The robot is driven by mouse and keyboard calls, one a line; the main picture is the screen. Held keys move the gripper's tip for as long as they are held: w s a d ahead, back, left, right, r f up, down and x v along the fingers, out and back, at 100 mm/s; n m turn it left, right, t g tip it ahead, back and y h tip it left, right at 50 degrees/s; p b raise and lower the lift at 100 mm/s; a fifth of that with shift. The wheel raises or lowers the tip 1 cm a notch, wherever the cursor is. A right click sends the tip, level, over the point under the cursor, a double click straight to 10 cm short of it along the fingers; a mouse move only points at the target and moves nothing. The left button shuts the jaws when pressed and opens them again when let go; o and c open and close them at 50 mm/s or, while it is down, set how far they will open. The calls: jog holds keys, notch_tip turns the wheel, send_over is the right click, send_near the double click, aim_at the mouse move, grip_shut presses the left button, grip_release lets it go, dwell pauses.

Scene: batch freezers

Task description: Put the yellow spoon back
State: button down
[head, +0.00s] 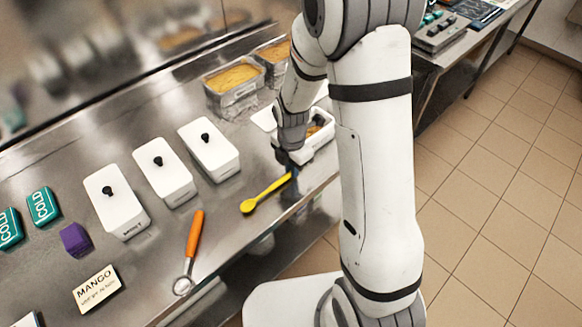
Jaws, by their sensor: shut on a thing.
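The yellow spoon (268,191) is near the front edge of the steel counter, its bowl toward the lower left and its handle running up right to my gripper. My gripper (291,170) is shut on the handle's far end, pointing down. The fingertips are small and dark here, partly hidden by the wrist. I cannot tell whether the spoon touches the counter or is held just above it.
An open white tub (320,136) stands right beside my gripper, partly hidden by my arm. Several white lidded tubs (208,150) stand to the left. An orange-handled scoop (194,238), a MANGO card (97,289) and a purple block (76,240) lie further left.

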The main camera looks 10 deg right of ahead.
jog(key=shift+f, duration=0.25)
jog(key=shift+f, duration=0.2)
jog(key=c, duration=1.5)
grip_release()
jog(key=shift+o, duration=0.2)
jog(key=shift+r, duration=0.1)
notch_tip(320, 180, up, 11)
jog(key=s+d+r+m+t, duration=0.1)
jog(key=s+d+r+m, duration=0.2)
jog(key=m, duration=0.9)
jog(key=s+d+r+m+t, duration=0.2)
jog(key=s+d+r+m, duration=0.1)
jog(key=s+r+m, duration=0.6)
jog(key=shift+s+d+m+b, duration=0.25)
jog(key=shift+s+m+b, duration=0.15)
jog(key=shift+s+m, duration=1.7)
